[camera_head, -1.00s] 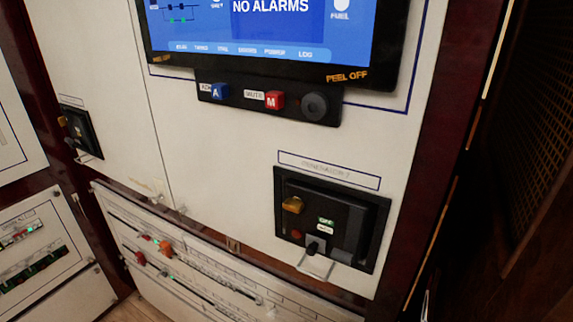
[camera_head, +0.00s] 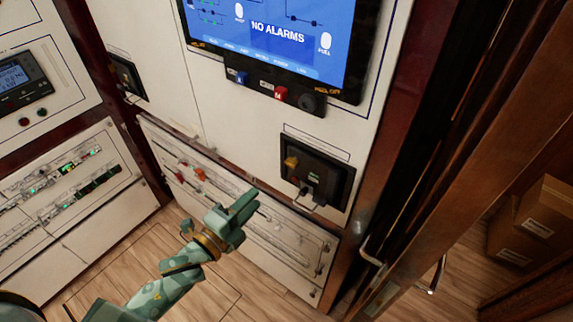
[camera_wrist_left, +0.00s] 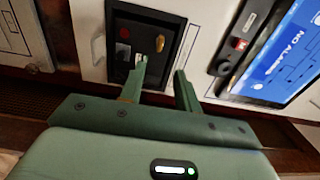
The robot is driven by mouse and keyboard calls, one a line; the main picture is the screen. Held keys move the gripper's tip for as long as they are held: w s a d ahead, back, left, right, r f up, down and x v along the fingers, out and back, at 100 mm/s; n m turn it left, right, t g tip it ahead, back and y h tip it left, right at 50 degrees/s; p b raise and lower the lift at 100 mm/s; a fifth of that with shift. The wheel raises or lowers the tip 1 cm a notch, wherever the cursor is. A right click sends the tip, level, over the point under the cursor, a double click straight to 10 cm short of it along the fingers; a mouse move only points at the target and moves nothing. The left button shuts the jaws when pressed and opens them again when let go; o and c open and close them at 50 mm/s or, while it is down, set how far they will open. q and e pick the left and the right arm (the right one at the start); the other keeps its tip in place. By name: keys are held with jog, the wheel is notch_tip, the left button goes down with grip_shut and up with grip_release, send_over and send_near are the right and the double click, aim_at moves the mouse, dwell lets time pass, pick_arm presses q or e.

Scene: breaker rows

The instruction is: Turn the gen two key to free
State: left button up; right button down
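The generator panel (camera_head: 335,165) is a black recessed box on the white wall, with a yellow knob (camera_head: 291,162), a red button and a small dark key (camera_head: 303,189) at its lower edge, a pale tag hanging under it. Its label is too blurred to read now. My left gripper (camera_head: 247,206) is in front of the lower panels, left of and below this box, apart from it. In the left wrist view the gripper (camera_wrist_left: 160,76) is open and empty, with the black panel (camera_wrist_left: 176,28) beyond its fingers. My right gripper is not in view.
A screen reading "NO ALARMS" (camera_head: 282,32) is above, with blue and red buttons below it. A similar black box (camera_head: 127,78) is at the left. A door handle (camera_head: 433,276) and cardboard boxes (camera_head: 540,222) are at the right. Floor is clear in front.

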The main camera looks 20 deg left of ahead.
aim_at(289, 166)
pick_arm(q)
jog(key=x, duration=1.4)
jog(key=shift+d+p, duration=0.25)
jog(key=shift+p, duration=0.1)
jog(key=shift+c, duration=0.3)
jog(key=shift+s, duration=0.1)
grip_shut()
